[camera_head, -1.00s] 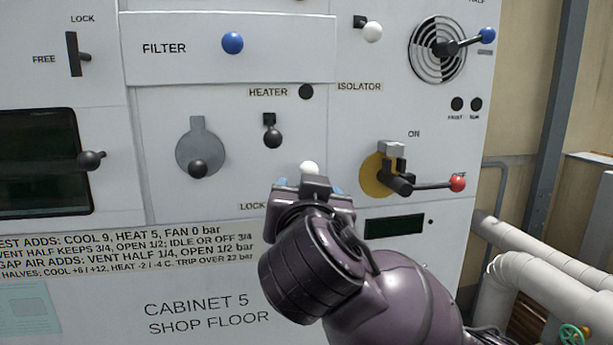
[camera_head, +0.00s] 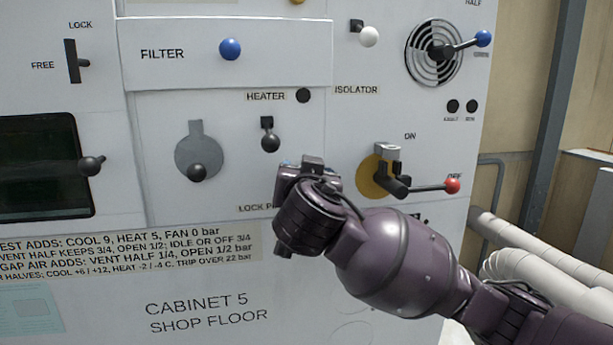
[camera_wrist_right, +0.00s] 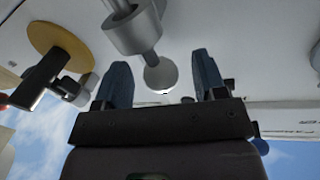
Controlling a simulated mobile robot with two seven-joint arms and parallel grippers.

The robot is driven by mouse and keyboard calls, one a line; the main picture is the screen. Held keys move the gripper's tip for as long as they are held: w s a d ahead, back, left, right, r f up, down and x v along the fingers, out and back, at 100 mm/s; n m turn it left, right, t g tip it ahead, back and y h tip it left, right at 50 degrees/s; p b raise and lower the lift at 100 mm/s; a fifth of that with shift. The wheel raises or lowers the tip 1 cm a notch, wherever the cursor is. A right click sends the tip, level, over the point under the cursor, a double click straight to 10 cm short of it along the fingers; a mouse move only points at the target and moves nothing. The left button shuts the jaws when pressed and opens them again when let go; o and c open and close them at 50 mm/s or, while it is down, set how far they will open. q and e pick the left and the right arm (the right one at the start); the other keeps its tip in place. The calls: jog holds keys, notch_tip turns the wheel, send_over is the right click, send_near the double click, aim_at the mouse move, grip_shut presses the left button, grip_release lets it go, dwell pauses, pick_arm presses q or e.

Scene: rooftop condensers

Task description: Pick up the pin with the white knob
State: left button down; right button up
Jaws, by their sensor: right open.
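The pin's round white knob (camera_wrist_right: 161,76) shows in the right wrist view, on a grey shaft that comes out of a grey collar (camera_wrist_right: 133,30). My right gripper (camera_wrist_right: 160,82) is open, with one blue finger on each side of the knob and gaps between them. In the head view my right gripper (camera_head: 303,166) is at the panel above the partly covered "LOCK P" label (camera_head: 255,209), and it hides the pin there. My left gripper is not in view.
The isolator has a yellow disc (camera_head: 369,178) and a red-tipped handle (camera_head: 452,186), close to the right of my gripper. A black-knobbed heater lever (camera_head: 270,142) is just above left. Another white knob (camera_head: 368,36) is higher up.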

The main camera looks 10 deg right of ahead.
jog(key=shift+w, duration=0.35)
jog(key=c, duration=1)
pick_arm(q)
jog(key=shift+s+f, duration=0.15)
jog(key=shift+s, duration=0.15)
